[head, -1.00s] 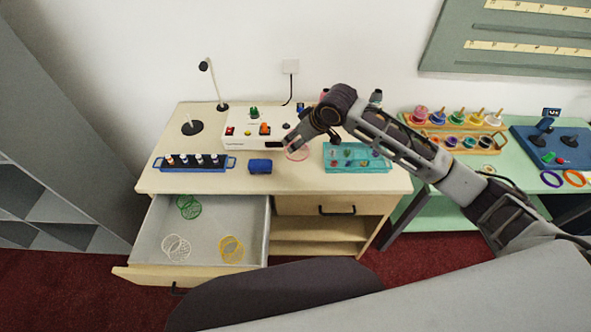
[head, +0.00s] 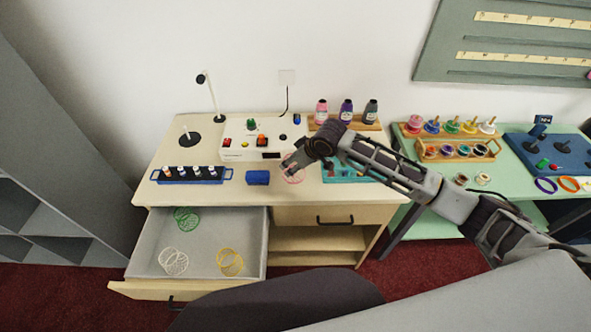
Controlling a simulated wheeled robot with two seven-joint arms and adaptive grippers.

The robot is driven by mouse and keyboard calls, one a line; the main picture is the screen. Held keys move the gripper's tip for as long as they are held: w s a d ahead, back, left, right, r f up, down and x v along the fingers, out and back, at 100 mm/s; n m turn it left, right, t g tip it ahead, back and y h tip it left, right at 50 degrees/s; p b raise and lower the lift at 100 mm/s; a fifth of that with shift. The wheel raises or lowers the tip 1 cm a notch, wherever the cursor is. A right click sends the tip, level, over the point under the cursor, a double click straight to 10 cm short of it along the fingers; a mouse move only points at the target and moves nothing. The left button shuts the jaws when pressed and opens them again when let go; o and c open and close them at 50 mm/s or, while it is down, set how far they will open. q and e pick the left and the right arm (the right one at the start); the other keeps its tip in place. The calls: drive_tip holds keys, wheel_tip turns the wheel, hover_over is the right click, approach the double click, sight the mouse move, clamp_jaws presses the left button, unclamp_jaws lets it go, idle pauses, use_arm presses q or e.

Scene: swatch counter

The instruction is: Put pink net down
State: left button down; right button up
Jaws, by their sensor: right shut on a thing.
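The pink net (head: 293,175) is a thin pink ring-like mesh over the cream desk top, just in front of the white control box. My right gripper (head: 290,165) is shut on it from above. The gripper and wrist hide part of the net, and I cannot tell whether it touches the desk. The open drawer (head: 200,263) below holds a green net (head: 186,219), a white net (head: 173,261) and a yellow net (head: 230,262). My left gripper is out of view.
A blue block (head: 258,178) lies left of the pink net. A blue vial rack (head: 190,177) stands farther left. A teal tray (head: 345,170) is to the right, partly behind my arm. Bottles stand in a wooden holder (head: 369,126) at the back.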

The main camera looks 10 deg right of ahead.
drive_tip(key=shift+f, duration=1.9)
drive_tip(key=o, duration=0.7)
drive_tip(key=shift+f, duration=0.1)
drive_tip(key=shift+r, duration=0.2)
drive_tip(key=v, duration=1.2)
drive_tip(key=shift+f, duration=0.1)
